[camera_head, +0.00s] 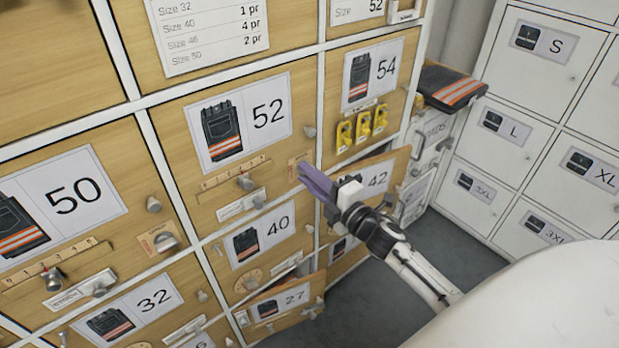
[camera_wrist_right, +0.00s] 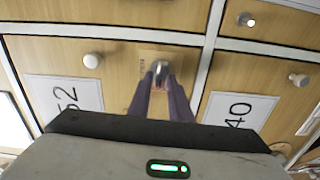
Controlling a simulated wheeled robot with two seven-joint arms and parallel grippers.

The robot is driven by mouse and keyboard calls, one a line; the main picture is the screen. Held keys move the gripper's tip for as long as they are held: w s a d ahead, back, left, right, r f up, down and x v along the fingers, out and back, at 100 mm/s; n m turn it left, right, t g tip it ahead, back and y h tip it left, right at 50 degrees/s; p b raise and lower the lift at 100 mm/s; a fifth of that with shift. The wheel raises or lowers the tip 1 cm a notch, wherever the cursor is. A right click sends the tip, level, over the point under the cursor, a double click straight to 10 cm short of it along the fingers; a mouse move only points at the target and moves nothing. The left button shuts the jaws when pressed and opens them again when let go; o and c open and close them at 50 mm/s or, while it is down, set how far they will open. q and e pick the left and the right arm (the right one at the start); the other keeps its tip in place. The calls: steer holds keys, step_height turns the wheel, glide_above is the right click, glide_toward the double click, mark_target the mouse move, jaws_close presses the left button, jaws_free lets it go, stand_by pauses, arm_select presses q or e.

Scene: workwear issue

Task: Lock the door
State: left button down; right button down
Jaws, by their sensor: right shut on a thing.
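The wooden door marked 52 (camera_head: 277,155) is in the middle of the head view and looks closed, flush with its frame. A metal turn piece (camera_wrist_right: 161,72) on a tan plate (camera_wrist_right: 152,52) sits near the door's edge. My right gripper (camera_head: 303,172) reaches it from the right, its purple fingers closed on the turn piece. The fingers also show in the wrist view (camera_wrist_right: 161,88). They largely hide the turn piece in the head view. The door's round knob (camera_head: 309,131) is free above. My left gripper is out of view.
The door marked 42 (camera_head: 392,165) stands ajar just behind my right gripper; the door marked 27 (camera_head: 305,316) is open below. Yellow tags (camera_head: 362,125) hang above. White lockers (camera_head: 497,145) stand right, with grey floor (camera_head: 440,240) between.

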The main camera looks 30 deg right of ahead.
steer(key=shift+n, duration=0.5)
steer(key=c, duration=1.8)
jaws_free()
steer(key=s, duration=1)
steer(key=shift+s+d, duration=0.15)
steer(key=shift+d, duration=0.2)
steer(key=s+a+f+m+g+y, duration=0.1)
steer(key=s+a+f+m+g, duration=0.8)
steer(key=s+a+f+m, duration=0.8)
step_height(320, 180, down, 2)
steer(key=shift+s+a+f, duration=0.15)
steer(key=shift+a+f, duration=0.05)
steer(key=shift+a, duration=1)
